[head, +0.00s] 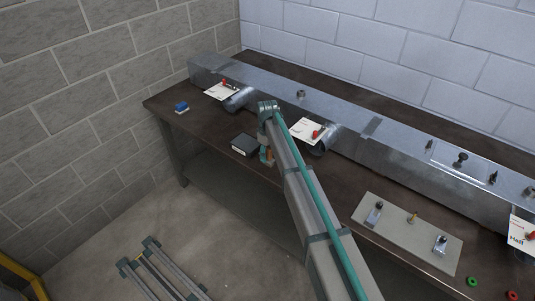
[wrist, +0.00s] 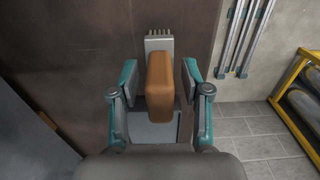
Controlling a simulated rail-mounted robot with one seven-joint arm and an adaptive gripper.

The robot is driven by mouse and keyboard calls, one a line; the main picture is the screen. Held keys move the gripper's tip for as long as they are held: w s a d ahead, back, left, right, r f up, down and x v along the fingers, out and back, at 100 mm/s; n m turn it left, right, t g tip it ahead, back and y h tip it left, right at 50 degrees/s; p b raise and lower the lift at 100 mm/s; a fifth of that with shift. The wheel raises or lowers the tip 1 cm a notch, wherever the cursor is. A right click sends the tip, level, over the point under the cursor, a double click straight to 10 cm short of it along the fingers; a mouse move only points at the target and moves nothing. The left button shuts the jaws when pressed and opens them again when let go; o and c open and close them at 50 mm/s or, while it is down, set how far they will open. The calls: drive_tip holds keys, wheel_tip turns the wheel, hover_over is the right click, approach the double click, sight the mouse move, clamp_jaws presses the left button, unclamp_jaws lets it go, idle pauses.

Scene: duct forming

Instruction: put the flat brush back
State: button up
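The flat brush has a brown handle (wrist: 160,85), a pale metal ferrule and short bristles at its top end in the wrist view. My gripper (wrist: 161,80) is open, with one finger on each side of the handle and a visible gap on both sides. In the head view my gripper (head: 266,157) is low over the front part of the dark bench (head: 180,125), and my arm hides part of the area. A dark box with a grey top (head: 244,144) stands just left of it. A grey rectangular surface (wrist: 150,134) shows below the handle in the wrist view.
A long metal duct (head: 390,150) runs along the back of the bench with white cards on it. A blue block (head: 181,107) is at the left end. A grey board (head: 395,232) with small tools lies right. The bench's front edge is close to my gripper.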

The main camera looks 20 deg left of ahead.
drive_tip(key=shift+r, duration=0.1)
wheel_tip(320, 180, up, 12)
drive_tip(key=b, duration=0.4)
drive_tip(key=shift+r, duration=0.1)
idle(0.5)
